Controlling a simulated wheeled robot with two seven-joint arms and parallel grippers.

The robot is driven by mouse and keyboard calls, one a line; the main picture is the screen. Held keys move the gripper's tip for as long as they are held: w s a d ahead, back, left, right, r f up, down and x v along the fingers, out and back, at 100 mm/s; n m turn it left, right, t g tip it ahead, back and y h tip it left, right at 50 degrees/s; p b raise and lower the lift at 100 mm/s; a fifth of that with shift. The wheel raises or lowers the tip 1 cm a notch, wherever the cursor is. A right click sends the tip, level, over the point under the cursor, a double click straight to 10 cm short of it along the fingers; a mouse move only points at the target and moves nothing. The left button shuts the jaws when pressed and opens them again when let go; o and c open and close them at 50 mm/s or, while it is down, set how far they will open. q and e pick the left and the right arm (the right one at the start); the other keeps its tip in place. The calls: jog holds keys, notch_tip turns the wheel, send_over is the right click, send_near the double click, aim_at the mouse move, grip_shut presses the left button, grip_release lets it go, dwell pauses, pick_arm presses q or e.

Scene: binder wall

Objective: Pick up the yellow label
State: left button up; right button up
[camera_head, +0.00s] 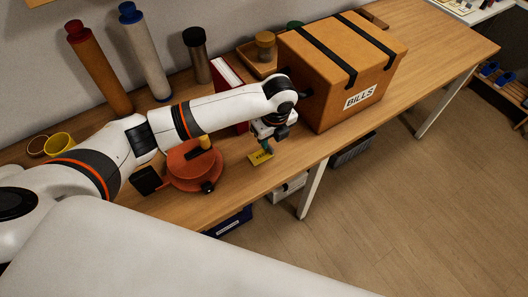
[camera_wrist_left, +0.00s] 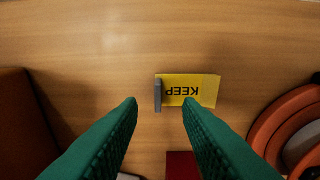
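The yellow label (camera_head: 258,159) lies on the wooden table near its front edge, between the orange-red round device and the BILLS box. In the left wrist view the label (camera_wrist_left: 203,88) reads KEEP and has a dark grey strip (camera_wrist_left: 157,95) along its left end. My left gripper (camera_head: 267,147) points down just above the label. In the left wrist view its green fingers (camera_wrist_left: 158,103) are apart, with nothing held between them. The label lies beyond the fingertips; I cannot tell the exact height gap. My right gripper is not in view.
The cardboard BILLS box (camera_head: 345,67) stands right of the gripper. The orange-red round device (camera_head: 195,170) is close on the left. A red binder (camera_head: 226,77) stands behind. Tubes, a dark canister (camera_head: 198,55) and a yellow cup (camera_head: 60,144) line the wall side. The table right of the box is mostly clear.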

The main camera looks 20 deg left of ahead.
aim_at(270, 147)
pick_arm(q)
jog(key=f, duration=0.4)
jog(key=shift+w+a+f, duration=0.1)
jog(key=shift+w+a, duration=0.05)
jog(key=shift+w, duration=0.1)
grip_shut()
